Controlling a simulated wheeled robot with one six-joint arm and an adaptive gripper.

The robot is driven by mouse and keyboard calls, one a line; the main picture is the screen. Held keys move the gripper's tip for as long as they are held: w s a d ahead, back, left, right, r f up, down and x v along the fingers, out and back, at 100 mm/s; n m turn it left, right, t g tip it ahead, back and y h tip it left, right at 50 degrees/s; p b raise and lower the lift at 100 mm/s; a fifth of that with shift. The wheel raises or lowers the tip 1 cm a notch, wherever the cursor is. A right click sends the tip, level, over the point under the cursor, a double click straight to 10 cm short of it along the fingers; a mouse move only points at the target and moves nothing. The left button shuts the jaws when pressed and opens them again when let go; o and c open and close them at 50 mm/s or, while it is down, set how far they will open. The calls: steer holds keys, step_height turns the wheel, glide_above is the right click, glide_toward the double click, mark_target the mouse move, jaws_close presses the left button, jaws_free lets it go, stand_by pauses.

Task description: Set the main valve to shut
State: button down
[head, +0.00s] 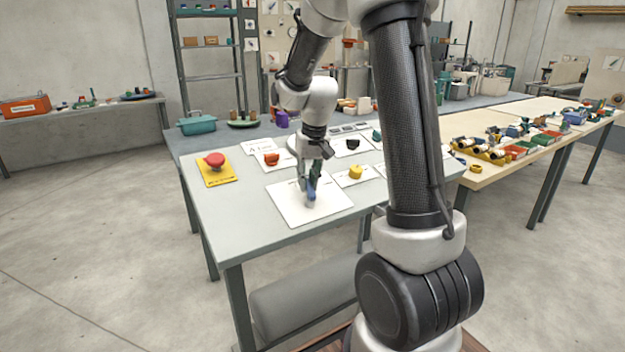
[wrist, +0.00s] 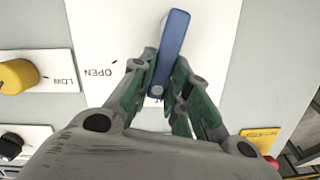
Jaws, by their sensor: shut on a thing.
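The main valve is a blue lever handle on a white plate (head: 286,203) on the grey table. In the wrist view the blue lever (wrist: 173,42) runs from the top middle down between my fingers, leaning slightly right at its far end. My gripper (wrist: 165,70) is shut on the near part of the lever. On the white plate (wrist: 110,25) the word OPEN with a tick mark lies left of the lever. Other markings near my fingertips are mostly hidden. In the head view my gripper (head: 311,180) points down at the blue lever (head: 311,193).
A red mushroom button (head: 215,159) on a yellow plate stands to the left. A yellow knob (head: 355,172), a black knob (head: 352,144) and an orange-red knob (head: 271,159) sit on plates close by. A teal box (head: 197,125) stands at the back. The table's front left is clear.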

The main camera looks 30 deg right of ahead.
steer(key=shift+w+a+n+h, duration=0.15)
steer(key=shift+a+n, duration=0.2)
steer(key=shift+n, duration=0.4)
steer(key=shift+s+a+n+h, duration=0.15)
steer(key=shift+a+n, duration=0.15)
steer(key=shift+n, duration=0.45)
steer(key=shift+w, duration=0.1)
steer(key=c, duration=1.4)
jaws_free()
steer(key=shift+a, duration=0.1)
steer(key=shift+o, duration=0.2)
steer(key=shift+r, duration=0.1)
step_height(320, 180, up, 12)
steer(key=s, duration=0.2)
